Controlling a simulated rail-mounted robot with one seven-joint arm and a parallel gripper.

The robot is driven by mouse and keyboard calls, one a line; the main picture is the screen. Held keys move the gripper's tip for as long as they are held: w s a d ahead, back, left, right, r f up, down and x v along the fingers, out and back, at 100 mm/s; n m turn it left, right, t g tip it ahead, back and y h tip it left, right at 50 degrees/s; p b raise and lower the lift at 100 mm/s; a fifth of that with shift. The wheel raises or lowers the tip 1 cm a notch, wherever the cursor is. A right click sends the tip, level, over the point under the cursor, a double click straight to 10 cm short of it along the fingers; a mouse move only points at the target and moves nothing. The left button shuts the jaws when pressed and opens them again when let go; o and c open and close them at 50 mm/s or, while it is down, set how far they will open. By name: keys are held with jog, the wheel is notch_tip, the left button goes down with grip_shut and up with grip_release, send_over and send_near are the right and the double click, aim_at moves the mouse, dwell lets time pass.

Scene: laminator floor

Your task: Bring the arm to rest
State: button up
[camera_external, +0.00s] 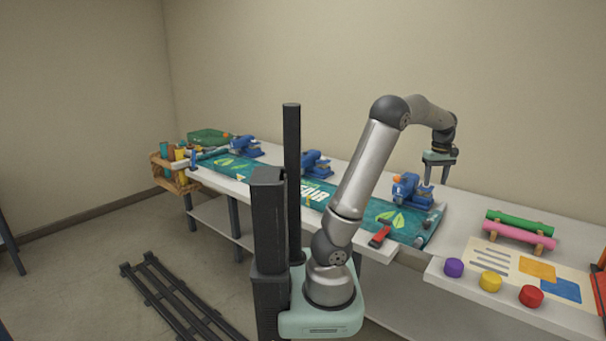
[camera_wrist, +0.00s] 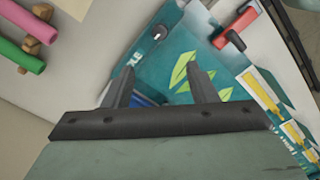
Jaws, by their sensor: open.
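My gripper (camera_external: 437,174) is at the end of my raised arm, above the right end of the long table. Its two fingers point down, stand apart and hold nothing. In the wrist view my gripper (camera_wrist: 158,85) shows over the teal banner with green leaves. The teal banner (camera_external: 250,172) lies along the table. A blue clamp tool with an orange knob (camera_external: 412,190) stands just below and left of the fingers, apart from them. In the wrist view only a bit of blue shows between the fingers, the rest being hidden.
More blue tools stand along the table (camera_external: 314,163) (camera_external: 245,146). A red-handled tool (camera_external: 380,236) lies at the front edge. Green (camera_external: 520,222) and pink (camera_external: 518,236) rolls rest on a wooden rack at right. Purple, yellow (camera_external: 490,281) and red pucks sit near a poster. Floor rails (camera_external: 180,295) lie at left.

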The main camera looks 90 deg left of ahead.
jog(key=s+d+f+m, duration=0.2)
jog(key=s+d+m, duration=0.25)
jog(key=d, duration=0.45)
jog(key=s+d+f+m, duration=0.1)
jog(key=s+d+m, duration=0.2)
jog(key=d+m, duration=0.35)
jog(key=s+d+f+m, duration=0.6)
jog(key=s+d+m, duration=0.2)
jog(key=s+d, duration=0.3)
jog(key=shift+s+d+f, duration=0.25)
jog(key=shift+s, duration=0.15)
